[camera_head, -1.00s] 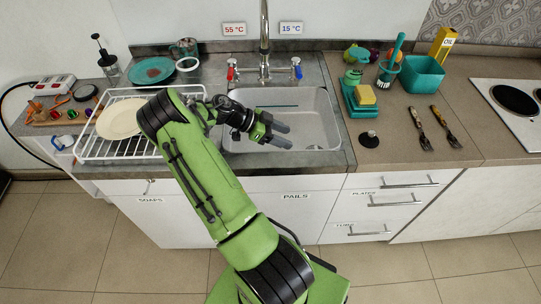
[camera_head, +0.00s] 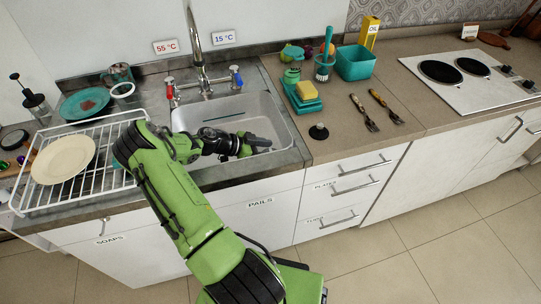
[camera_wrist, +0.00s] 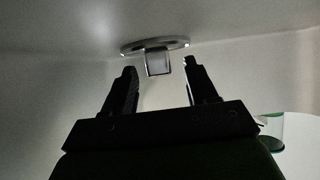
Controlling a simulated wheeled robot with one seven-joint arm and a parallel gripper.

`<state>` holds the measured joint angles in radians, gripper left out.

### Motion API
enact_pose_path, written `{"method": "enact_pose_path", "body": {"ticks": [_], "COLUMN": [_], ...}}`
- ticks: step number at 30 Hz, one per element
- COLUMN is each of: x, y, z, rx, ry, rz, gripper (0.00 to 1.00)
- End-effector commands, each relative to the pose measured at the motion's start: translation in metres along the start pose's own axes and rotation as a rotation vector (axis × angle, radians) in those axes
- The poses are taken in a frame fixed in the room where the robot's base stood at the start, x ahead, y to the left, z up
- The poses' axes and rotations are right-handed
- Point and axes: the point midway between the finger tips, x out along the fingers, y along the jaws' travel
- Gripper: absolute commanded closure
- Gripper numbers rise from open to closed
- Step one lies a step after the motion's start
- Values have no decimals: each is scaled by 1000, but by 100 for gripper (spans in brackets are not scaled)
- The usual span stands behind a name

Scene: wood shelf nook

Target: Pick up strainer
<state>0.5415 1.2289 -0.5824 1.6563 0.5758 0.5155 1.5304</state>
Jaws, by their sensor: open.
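The strainer (camera_wrist: 172,42) shows in the wrist view as a shiny metal disc with a short square knob (camera_wrist: 158,63), against the smooth grey sink surface. My gripper (camera_wrist: 160,67) is open and empty, its two dark fingers on either side of the knob in the picture. The disc appears just beyond the fingertips; I cannot tell the exact gap. In the head view my gripper (camera_head: 257,143) reaches into the sink (camera_head: 215,110) at its right front part. The strainer cannot be made out there.
The faucet (camera_head: 197,50) stands behind the sink. A white dish rack (camera_head: 110,165) with a plate (camera_head: 63,159) is at left.

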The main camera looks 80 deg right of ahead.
Motion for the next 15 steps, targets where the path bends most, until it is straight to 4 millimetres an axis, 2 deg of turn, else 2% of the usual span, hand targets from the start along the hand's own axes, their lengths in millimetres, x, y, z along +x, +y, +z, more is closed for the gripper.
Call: {"method": "enact_pose_path", "body": {"ticks": [2,13,15], "x": [0,-1,-1], "y": [0,0,0], "z": [0,0,0], "rx": [0,0,0], "ry": [0,0,0], "rz": [0,-1,-1], "gripper": [43,99,100]}}
